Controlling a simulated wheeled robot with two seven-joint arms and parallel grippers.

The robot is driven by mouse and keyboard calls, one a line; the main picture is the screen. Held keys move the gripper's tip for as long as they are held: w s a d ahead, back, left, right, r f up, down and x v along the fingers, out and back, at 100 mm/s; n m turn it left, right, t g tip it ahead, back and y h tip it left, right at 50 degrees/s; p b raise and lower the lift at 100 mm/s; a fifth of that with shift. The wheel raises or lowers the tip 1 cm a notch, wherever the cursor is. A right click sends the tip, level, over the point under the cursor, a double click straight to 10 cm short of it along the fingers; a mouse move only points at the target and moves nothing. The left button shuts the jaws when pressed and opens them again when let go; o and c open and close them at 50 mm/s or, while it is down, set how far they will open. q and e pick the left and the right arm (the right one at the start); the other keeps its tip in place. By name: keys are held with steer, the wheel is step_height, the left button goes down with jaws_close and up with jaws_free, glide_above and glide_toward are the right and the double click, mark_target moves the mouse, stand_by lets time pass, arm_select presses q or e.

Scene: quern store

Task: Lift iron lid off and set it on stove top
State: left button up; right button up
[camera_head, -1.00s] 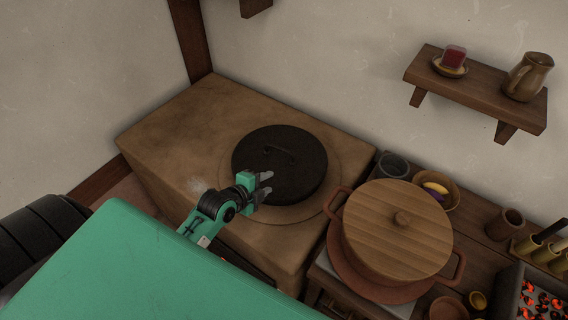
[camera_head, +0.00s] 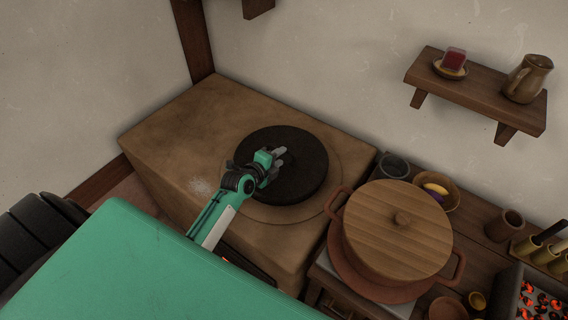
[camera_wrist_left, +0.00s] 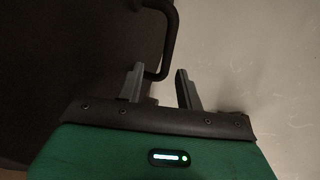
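The iron lid (camera_head: 308,172) is a black disc lying flat on the round ring of the stove top (camera_head: 190,125). My left gripper (camera_head: 281,154) is over the lid at its handle, and it hides most of the handle in the head view. In the left wrist view the lid (camera_wrist_left: 60,70) is the dark surface at left, and its bent handle (camera_wrist_left: 170,45) comes down between my two fingers. The left gripper (camera_wrist_left: 160,88) is open there, with a gap between the fingers, and does not visibly clamp the handle. My right gripper is not in view.
A terracotta pot with a wooden lid (camera_head: 385,235) stands right of the stove. Cups, a bowl (camera_head: 440,190) and a box of glowing coals (camera_head: 540,300) crowd the counter. A wall shelf (camera_head: 475,90) holds a jug. The stove top's left part is clear.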

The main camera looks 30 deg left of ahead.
arm_select(q)
steer(key=shift+w, duration=0.3)
steer(key=x, duration=0.3)
steer(key=shift+w+r+p, duration=0.1)
steer(key=shift+w+p, duration=0.15)
steer(key=shift+p, duration=0.15)
steer(key=shift+w+f, duration=0.25)
steer(key=shift+w, duration=0.25)
steer(key=shift+w+d, duration=0.1)
steer(key=shift+f, duration=0.1)
jaws_close()
steer(key=shift+d+f, duration=0.1)
steer(key=shift+f, duration=0.05)
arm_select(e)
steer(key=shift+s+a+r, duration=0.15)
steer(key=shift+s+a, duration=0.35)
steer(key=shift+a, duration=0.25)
